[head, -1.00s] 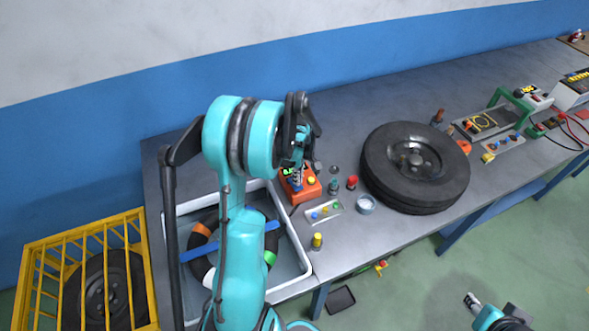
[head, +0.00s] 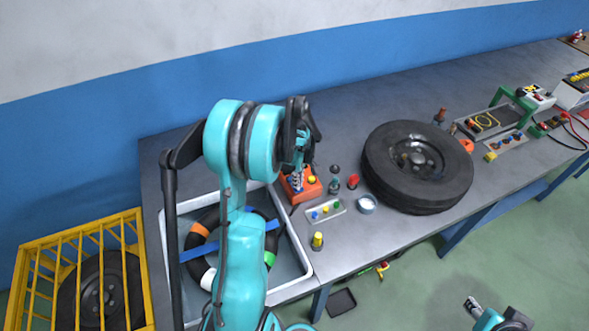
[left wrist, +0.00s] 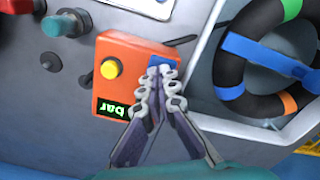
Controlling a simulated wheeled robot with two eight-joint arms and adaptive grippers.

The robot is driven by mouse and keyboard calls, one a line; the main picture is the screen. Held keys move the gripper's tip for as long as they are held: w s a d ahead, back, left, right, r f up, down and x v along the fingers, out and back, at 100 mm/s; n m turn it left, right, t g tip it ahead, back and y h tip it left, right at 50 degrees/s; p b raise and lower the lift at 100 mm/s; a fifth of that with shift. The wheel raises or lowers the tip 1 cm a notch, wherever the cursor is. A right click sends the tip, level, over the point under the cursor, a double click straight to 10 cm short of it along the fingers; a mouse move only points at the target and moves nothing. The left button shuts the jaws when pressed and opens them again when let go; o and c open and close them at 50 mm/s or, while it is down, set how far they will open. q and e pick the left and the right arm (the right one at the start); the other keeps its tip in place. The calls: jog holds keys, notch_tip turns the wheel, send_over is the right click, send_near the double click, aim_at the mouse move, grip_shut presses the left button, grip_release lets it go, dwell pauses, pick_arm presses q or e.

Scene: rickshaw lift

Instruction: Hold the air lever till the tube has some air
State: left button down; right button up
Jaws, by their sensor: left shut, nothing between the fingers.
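The orange air box (head: 307,190) sits on the bench beside the white tray. In the left wrist view the box (left wrist: 125,52) has a yellow button (left wrist: 110,68), a display reading "bar" (left wrist: 117,110) and a blue part (left wrist: 162,61), apparently the lever. My left gripper (left wrist: 162,80) is shut and empty, its tips over the edge of the blue part; I cannot tell whether they touch it. The head view shows this gripper (head: 301,170) above the box. The black tube (left wrist: 231,68) with coloured bands lies in the tray. My right gripper (head: 472,304) is low at the right, apart from everything.
The white tray (head: 296,245) holds the tube, partly behind my left arm. A wheel (head: 417,165) lies on the bench, with small caps and a parts plate (head: 326,211) before it. A yellow cage (head: 85,270) holding a tire stands at the left.

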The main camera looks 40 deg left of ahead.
pick_arm(q)
jog(key=shift+f+b, duration=0.35)
jog(key=shift+f, duration=0.1)
jog(key=shift+r, duration=0.15)
dwell(2.0)
notch_tip(320, 180, up, 7)
jog(key=p, duration=0.4)
jog(key=shift+p, duration=0.4)
